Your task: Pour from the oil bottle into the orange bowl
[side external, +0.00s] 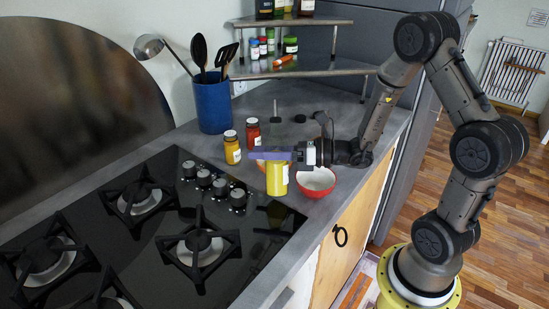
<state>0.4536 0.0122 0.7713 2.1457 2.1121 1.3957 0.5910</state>
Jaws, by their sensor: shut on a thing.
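My gripper (275,155) reaches in from the right over the counter, with a purple finger pointing left. It is shut on a yellow bottle, which I take to be the oil bottle (277,180). The bottle looks roughly upright just below the finger, and its top is hidden by the gripper. A bit of orange, likely the orange bowl (261,163), shows behind the bottle on its left; most of it is hidden. I cannot tell whether the bottle touches the counter or the bowl.
A red bowl with a pale inside (317,181) stands just right of the bottle, near the counter edge. A yellow jar (232,148) and a red jar (253,132) stand behind. A blue utensil pot (212,104), a shelf (300,68) and a black stove (150,235) surround the spot.

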